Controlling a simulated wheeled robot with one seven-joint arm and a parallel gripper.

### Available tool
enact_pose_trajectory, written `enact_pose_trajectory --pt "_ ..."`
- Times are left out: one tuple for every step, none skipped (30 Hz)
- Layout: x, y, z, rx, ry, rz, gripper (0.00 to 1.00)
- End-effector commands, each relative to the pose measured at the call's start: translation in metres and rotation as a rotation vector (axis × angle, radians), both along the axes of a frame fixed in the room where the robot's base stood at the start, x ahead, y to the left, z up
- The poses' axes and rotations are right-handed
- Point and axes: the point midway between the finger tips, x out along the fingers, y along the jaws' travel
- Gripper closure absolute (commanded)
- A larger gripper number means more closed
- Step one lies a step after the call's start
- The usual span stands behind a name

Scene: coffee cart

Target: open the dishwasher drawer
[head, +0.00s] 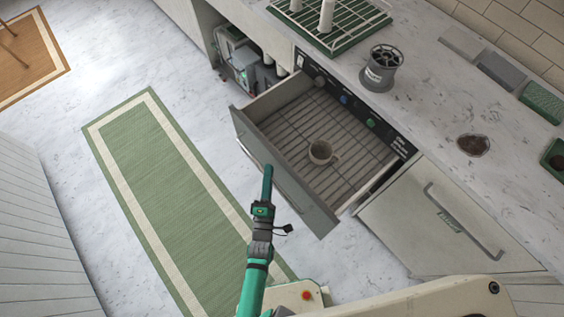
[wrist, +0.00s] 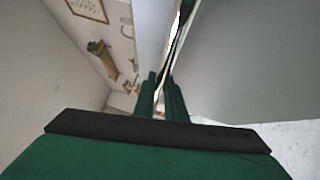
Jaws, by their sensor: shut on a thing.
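The dishwasher drawer (head: 285,185) is pulled well out from under the counter, with its wire rack and the inside showing. A single cup (head: 321,152) stands upright on the rack. My gripper (head: 267,170) is at the outer face of the drawer front, near its middle. In the wrist view my two green fingers (wrist: 161,98) are close together, with a thin bar between them beside a large grey panel (wrist: 240,60). I take this bar for the drawer handle, mostly hidden by the fingers.
The counter above holds a green drying rack (head: 330,25) and a grey cylindrical container (head: 381,68). A closed cabinet (head: 420,215) with a bar handle is right of the drawer. A green rug (head: 165,190) lies on open floor to the left.

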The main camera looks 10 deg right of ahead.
Motion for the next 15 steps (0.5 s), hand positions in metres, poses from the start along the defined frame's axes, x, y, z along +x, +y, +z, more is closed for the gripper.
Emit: enact_pose_trajectory --pt "-0.003 0.010 0.000 0.003 0.001 0.006 1.00" --pt "-0.004 0.013 0.000 0.001 0.000 0.006 1.00" --pt "-0.006 0.017 0.000 0.001 0.000 0.006 1.00" --pt "-0.008 0.019 0.000 0.001 0.000 0.006 1.00" --pt "-0.009 0.021 0.000 0.001 0.000 0.006 1.00" --pt "-0.010 0.024 0.000 0.001 0.000 0.006 1.00" --pt "-0.011 0.026 0.000 0.001 0.000 0.006 1.00" --pt "-0.011 0.027 0.000 0.001 0.000 0.007 1.00" --pt "-0.012 0.028 0.000 0.001 -0.001 0.007 1.00" --pt "-0.012 0.029 0.001 0.001 -0.001 0.008 1.00" --pt "-0.012 0.030 0.001 0.000 -0.001 0.008 1.00" --pt "-0.013 0.030 0.001 0.000 -0.001 0.008 1.00" --pt "-0.013 0.031 0.001 0.000 -0.001 0.008 1.00" --pt "-0.013 0.031 0.001 0.000 -0.001 0.009 1.00" --pt "-0.013 0.031 0.001 0.000 -0.001 0.009 1.00"
